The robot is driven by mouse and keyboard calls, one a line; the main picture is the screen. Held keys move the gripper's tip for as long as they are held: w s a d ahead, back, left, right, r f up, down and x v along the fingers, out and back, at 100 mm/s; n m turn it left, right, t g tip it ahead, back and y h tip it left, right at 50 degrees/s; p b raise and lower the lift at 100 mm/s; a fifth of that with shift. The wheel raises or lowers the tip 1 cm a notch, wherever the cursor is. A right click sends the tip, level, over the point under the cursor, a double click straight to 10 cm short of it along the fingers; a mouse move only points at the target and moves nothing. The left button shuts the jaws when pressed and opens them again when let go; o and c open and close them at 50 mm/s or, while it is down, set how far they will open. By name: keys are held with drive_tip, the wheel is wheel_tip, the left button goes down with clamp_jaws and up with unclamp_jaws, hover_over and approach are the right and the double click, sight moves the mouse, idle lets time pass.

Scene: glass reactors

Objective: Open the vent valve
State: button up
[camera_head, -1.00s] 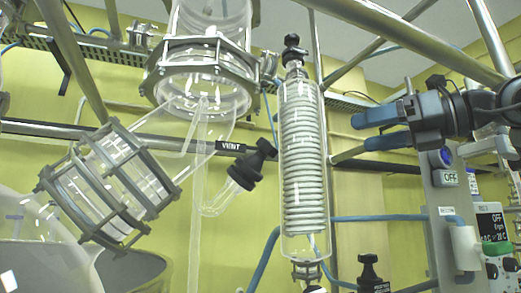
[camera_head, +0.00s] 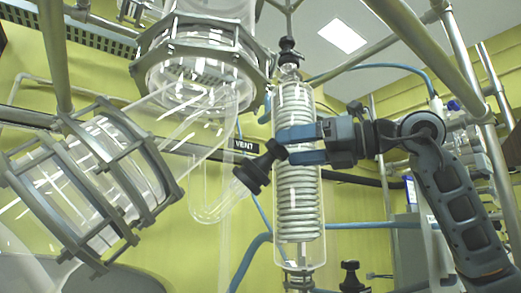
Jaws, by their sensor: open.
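The vent valve's black knob (camera_head: 251,175) sits tilted on a clear glass side tube (camera_head: 213,203), beside a black label reading VENT (camera_head: 245,146). My gripper (camera_head: 284,147) comes in from the right with its two blue-grey fingers pointing left, one above the other. The fingers are open. Their tips are at the upper right end of the knob in the picture; whether they touch it or straddle it I cannot tell. The fingers pass in front of the coil condenser in this view and hide part of it.
The glass condenser with a white coil (camera_head: 298,205) stands upright behind the fingers. A large flanged glass vessel (camera_head: 195,75) is at the upper left, with a caged glass section (camera_head: 90,185) below it. Metal frame bars (camera_head: 415,35) cross the upper right. Blue hoses run behind.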

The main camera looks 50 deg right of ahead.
sight(271, 152)
drive_tip(key=p+x, duration=0.1)
drive_tip(key=x, duration=0.5)
drive_tip(key=c, duration=1)
drive_tip(key=shift+o, duration=0.2)
drive_tip(key=shift+f, duration=0.1)
drive_tip(key=shift+n+y, duration=0.5)
drive_tip(key=shift+n, duration=0.1)
